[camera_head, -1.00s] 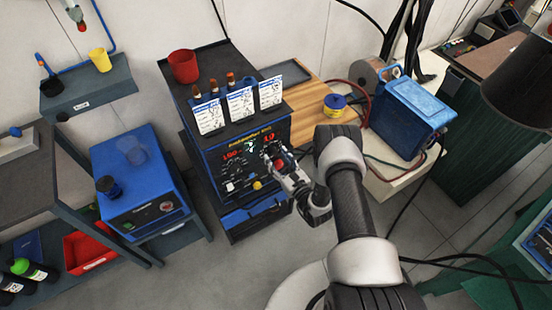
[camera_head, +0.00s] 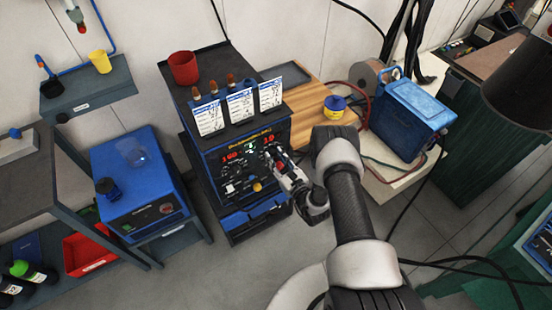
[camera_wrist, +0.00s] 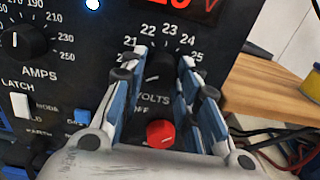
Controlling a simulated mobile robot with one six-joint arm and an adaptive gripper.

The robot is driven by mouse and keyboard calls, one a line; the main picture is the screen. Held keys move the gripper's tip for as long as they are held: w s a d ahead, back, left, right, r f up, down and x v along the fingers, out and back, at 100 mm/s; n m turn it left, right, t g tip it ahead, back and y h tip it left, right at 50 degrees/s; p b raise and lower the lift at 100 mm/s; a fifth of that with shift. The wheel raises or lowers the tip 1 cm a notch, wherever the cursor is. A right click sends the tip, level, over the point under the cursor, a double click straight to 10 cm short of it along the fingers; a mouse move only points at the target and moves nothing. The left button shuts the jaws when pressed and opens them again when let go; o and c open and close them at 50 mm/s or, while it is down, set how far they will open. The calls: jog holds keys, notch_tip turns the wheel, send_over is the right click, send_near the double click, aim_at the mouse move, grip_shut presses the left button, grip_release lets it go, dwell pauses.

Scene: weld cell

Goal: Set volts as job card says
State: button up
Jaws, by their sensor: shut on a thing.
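The welder (camera_head: 240,172) has a black front panel with red digits, too small to read surely in the head view. My gripper (camera_head: 274,157) is at the right side of this panel. In the wrist view my gripper (camera_wrist: 162,62) has its fingers closed on both sides of the black VOLTS knob (camera_wrist: 158,70). The scale around the knob shows numbers from 21 to 25; its exact setting is partly hidden by the fingers. The red V display (camera_wrist: 180,6) is cut off at the top. Three job cards (camera_head: 240,104) stand on the welder; their writing is unreadable here.
A red button (camera_wrist: 160,132) sits just below the knob, between the fingers. The AMPS knob (camera_wrist: 20,40) is to the left. A red cup (camera_head: 183,68) stands on the welder top. A wooden bench (camera_head: 302,110) with a yellow-blue spool (camera_head: 334,106) is to the right.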

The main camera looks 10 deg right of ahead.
jog(key=shift+c, duration=1)
jog(key=m+b, duration=0.2)
jog(key=m, duration=0.3)
jog(key=shift+m, duration=0.4)
jog(key=m+b, duration=0.2)
jog(key=m, duration=0.4)
jog(key=m+b, duration=0.1)
jog(key=m, duration=0.5)
jog(key=shift+a+m, duration=0.1)
jog(key=shift+m, duration=0.2)
jog(key=m, duration=0.5)
jog(key=shift+r+b, duration=0.15)
jog(key=shift+b, duration=0.25)
jog(key=shift+m, duration=0.3)
